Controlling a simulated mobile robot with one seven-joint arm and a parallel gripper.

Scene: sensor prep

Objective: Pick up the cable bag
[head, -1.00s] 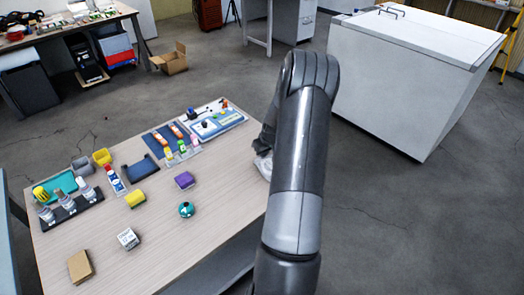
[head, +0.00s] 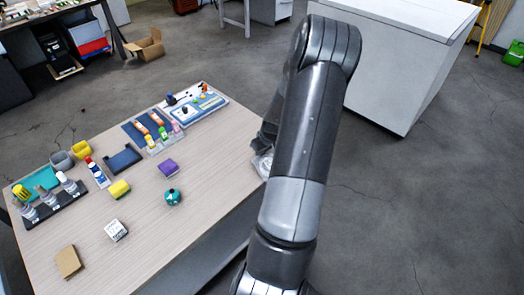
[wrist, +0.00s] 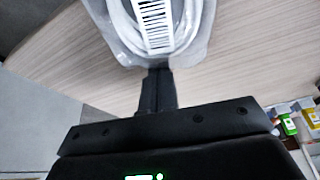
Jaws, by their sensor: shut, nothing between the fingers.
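The cable bag (wrist: 192,40) is a clear bag with a coiled white cable and a white striped label. It lies on the wooden table (wrist: 75,60) at the top of the wrist view. In the head view a small part of the bag (head: 262,165) shows at the table's right edge, the rest hidden behind my arm. My gripper (wrist: 157,72) is shut and empty, its fingertips at the bag's near edge. I cannot tell whether they touch it. In the head view the fingers are hidden.
Trays with small coloured bottles (head: 163,136) are at the back. A white cabinet (head: 400,70) stands beyond the table. Floor right of the table is clear.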

